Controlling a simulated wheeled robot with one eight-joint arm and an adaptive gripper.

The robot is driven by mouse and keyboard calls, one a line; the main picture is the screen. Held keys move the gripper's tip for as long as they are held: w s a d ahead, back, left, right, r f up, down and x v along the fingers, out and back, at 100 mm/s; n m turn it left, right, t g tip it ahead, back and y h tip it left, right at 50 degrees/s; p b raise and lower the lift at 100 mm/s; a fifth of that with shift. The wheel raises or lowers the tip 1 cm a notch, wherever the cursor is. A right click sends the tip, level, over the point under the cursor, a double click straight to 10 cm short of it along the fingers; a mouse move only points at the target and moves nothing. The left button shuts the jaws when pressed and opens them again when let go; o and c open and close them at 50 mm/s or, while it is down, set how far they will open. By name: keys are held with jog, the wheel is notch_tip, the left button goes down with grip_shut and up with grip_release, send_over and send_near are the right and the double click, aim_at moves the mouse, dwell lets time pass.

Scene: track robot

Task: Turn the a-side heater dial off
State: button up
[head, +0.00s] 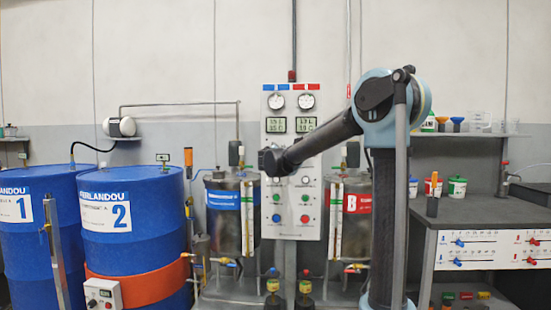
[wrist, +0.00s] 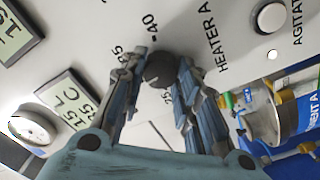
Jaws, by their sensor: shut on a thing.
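The heater A dial (wrist: 160,66) is a round dark knob on the white control panel (wrist: 110,30), with "HEATER A" printed beside it. Numbers ring it, and a "40" mark can be read next to it. My gripper (wrist: 156,76) has its two blue-grey fingers closed around the dial, one on each side. The fingers cover part of the scale, and I cannot tell where the dial points. In the head view, my gripper (head: 270,161) is at the left half of the control panel (head: 310,228), and the dial is hidden behind it.
A white round button (wrist: 271,17) sits near the dial, and displays (wrist: 70,103) and a gauge (wrist: 33,130) are on the other side. In the head view, tank A (head: 223,225) and tank B (head: 357,230) flank the panel. Blue drums (head: 135,210) stand left, a bench (head: 480,215) right.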

jog(key=shift+d+f+n, duration=0.1)
jog(key=shift+f+n, duration=0.05)
jog(key=shift+n, duration=6.35)
jog(key=shift+d+f+n, duration=0.1)
jog(key=shift+f+n, duration=0.05)
jog(key=shift+n, duration=6.35)
jog(key=o, duration=1.1)
jog(key=shift+a, duration=0.1)
jog(key=shift+c, duration=0.2)
jog(key=shift+s, duration=0.1)
jog(key=s, duration=1.1)
jog(key=shift+s+a, duration=0.2)
jog(key=shift+s, duration=0.1)
